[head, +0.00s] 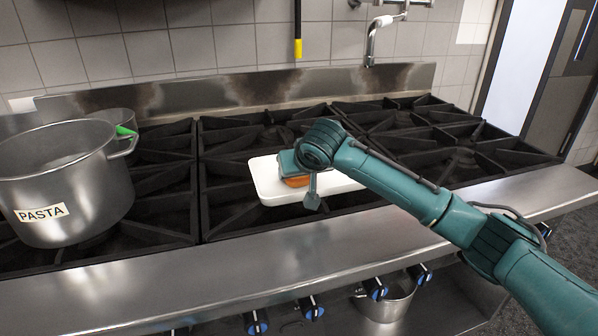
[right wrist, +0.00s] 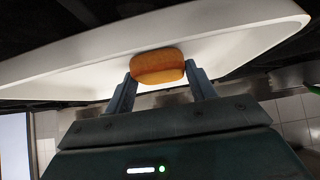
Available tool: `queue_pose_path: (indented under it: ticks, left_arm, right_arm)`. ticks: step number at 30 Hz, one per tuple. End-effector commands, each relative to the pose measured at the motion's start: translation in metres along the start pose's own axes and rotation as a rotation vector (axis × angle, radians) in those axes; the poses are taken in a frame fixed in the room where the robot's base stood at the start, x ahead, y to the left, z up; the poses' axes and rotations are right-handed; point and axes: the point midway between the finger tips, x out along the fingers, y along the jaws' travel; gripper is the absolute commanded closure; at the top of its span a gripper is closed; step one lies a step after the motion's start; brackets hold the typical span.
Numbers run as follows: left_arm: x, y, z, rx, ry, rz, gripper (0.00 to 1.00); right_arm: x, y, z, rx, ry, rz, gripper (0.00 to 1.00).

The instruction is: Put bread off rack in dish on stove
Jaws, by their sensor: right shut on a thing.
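The white dish (head: 268,190) lies on the black stove grates in the middle of the head view. My right arm reaches over it from the right. My right gripper (head: 291,166) is over the dish and shut on the orange-brown bread (head: 297,181), which shows just below it. In the right wrist view, the bread (right wrist: 158,67) sits between the two fingers (right wrist: 161,78), against the white inside of the dish (right wrist: 75,68). I cannot tell whether the bread touches the dish's bottom. No rack shows. My left gripper is not in view.
A large metal pot labelled PASTA (head: 62,185) stands on the stove's left, with a smaller pot (head: 112,122) behind it. The grates on the right (head: 460,155) are clear. A steel ledge (head: 240,270) with knobs runs along the front. A tap (head: 372,40) hangs behind.

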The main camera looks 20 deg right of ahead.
Motion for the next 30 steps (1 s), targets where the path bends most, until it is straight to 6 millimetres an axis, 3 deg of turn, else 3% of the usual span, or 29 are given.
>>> queue_pose_path:
  ticks: [10,11,18,26,30]
  left_arm:
    - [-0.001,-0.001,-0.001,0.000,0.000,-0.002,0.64]
    - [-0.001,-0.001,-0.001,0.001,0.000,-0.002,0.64]
    - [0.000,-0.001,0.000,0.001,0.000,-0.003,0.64]
    - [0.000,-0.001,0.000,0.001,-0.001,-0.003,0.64]
    - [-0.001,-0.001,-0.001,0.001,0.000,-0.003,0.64]
  right_arm:
    - [0.002,0.000,0.002,0.001,-0.002,0.000,0.66]
    - [0.002,0.000,0.002,0.001,-0.001,0.000,0.42]
    - [0.002,0.000,0.002,0.000,-0.001,0.000,0.23]
    - [0.001,0.000,0.000,0.000,0.001,0.000,0.23]
    - [-0.013,0.000,-0.001,0.001,0.002,-0.001,0.23]
